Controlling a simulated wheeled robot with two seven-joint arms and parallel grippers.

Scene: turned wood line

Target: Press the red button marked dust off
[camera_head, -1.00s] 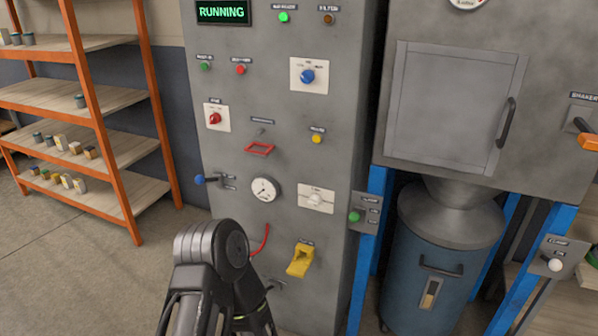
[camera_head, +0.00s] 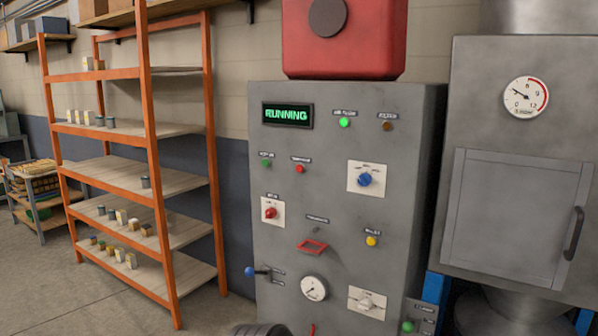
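A small red button (camera_head: 300,169) sits on the upper left of the grey control cabinet's front (camera_head: 330,210), below the lit display (camera_head: 287,114). The label above it is too small to read surely. A green button (camera_head: 265,162) is just left of it. A larger red knob (camera_head: 269,213) on a white plate is lower left. The display reads RUNNING in green. Only a dark rounded part of my arm shows at the bottom edge, below the cabinet's controls. Neither gripper is in view, and nothing touches the red button.
A blue knob (camera_head: 365,179), a yellow button (camera_head: 371,241), a red frame-shaped handle (camera_head: 311,247) and a gauge (camera_head: 314,288) share the panel. A blue-ended lever (camera_head: 250,271) sticks out at left. An orange shelf rack (camera_head: 157,190) stands left; a grey cabinet with a door (camera_head: 515,215) stands right.

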